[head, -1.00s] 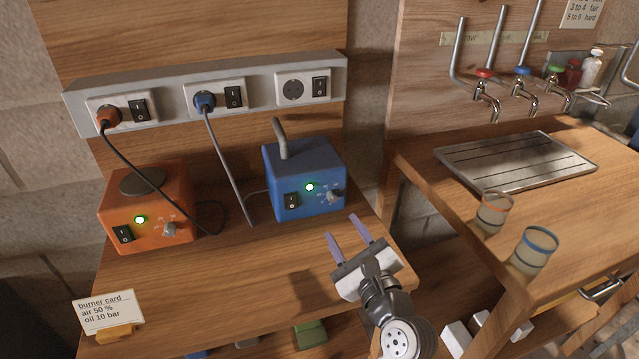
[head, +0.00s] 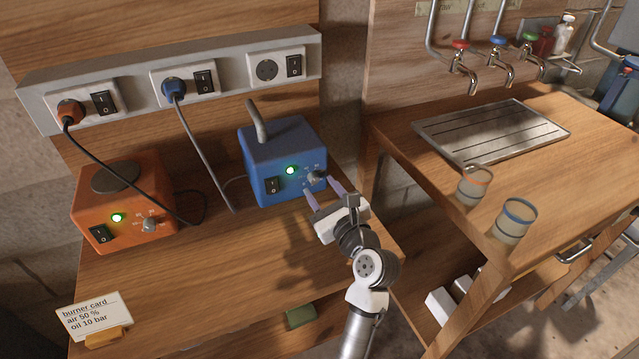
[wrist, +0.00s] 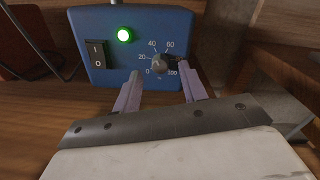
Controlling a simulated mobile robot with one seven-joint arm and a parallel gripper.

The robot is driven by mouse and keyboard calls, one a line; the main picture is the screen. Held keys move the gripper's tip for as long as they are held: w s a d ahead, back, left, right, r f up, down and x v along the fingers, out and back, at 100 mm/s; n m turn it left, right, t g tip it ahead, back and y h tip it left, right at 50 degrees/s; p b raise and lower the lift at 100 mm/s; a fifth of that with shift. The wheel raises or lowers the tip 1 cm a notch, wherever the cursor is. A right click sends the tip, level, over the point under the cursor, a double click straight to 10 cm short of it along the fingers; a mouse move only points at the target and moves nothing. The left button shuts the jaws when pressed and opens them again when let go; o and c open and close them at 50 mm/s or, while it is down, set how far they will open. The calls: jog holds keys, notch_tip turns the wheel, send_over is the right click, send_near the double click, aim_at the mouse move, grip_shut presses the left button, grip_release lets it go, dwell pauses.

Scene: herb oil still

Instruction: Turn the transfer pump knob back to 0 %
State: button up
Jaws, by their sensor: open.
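The blue pump box (head: 284,160) stands on the wooden bench with a lit green lamp and a rocker switch (head: 272,185) on its front. Its grey knob (head: 315,176) sits at the right of the front face. In the wrist view the knob (wrist: 160,63) is ringed by a scale marked 0 to 100 with a % sign; I cannot tell its setting exactly. My gripper (head: 323,187) is open and empty, its fingers pointing at the box front. In the wrist view the fingertips lie to the left and right of the knob and lower, apparently short of it.
An orange box (head: 122,205) with a lit lamp and its own knob stands to the left. A power strip (head: 215,75) runs behind, with cables hanging to the bench. A burner card (head: 93,317) is at the front left. Two glass beakers (head: 474,185) stand on the right-hand table.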

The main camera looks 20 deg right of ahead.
jog(key=shift+w, duration=0.95)
grip_shut()
jog(key=shift+n, duration=0.3)
